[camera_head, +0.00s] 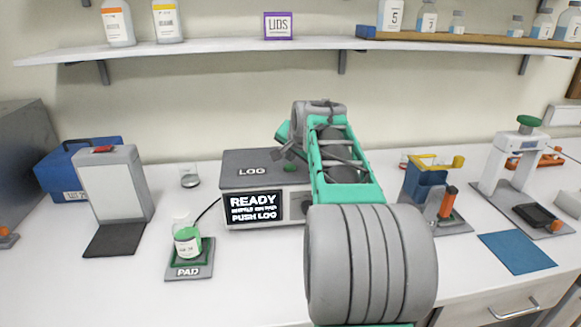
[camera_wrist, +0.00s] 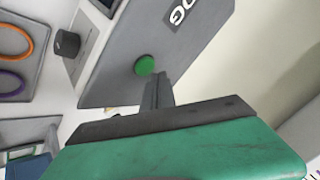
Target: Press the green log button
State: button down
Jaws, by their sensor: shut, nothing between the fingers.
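The green log button (camera_head: 291,168) is on the top face of the grey analyser box (camera_head: 235,180), right of the word LOG. In the wrist view the round green button (camera_wrist: 145,65) shows on the grey top, and the shut fingertips of my gripper (camera_wrist: 156,80) are right beside it, slightly to its lower right. I cannot tell whether they touch the box. The box's screen (camera_head: 254,208) reads READY and PUSH LOG. A clear jar with a green band (camera_head: 187,243) stands on the pad (camera_head: 187,273) left of the box. My arm hides the box's right part in the head view.
A grey upright device (camera_head: 115,185) and a blue case (camera_head: 60,175) stand at left. A blue holder with an orange-handled tool (camera_head: 448,202), a white press (camera_head: 512,160) and a blue mat (camera_head: 516,252) are at right. A shelf (camera_head: 215,48) with bottles runs above.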

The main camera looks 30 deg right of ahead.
aim_at(291, 168)
dwell(0.4)
jog(key=shift+f+b, duration=0.3)
jog(key=shift+f, duration=0.1)
jog(key=shift+f+b, duration=0.4)
jog(key=shift+f, duration=0.15)
dwell(0.5)
jog(key=shift+r, duration=0.1)
jog(key=shift+r+p, duration=0.75)
jog(key=shift+r, duration=0.1)
notch_tip(291, 168, up, 5)
jog(key=p, duration=0.4)
dwell(0.8)
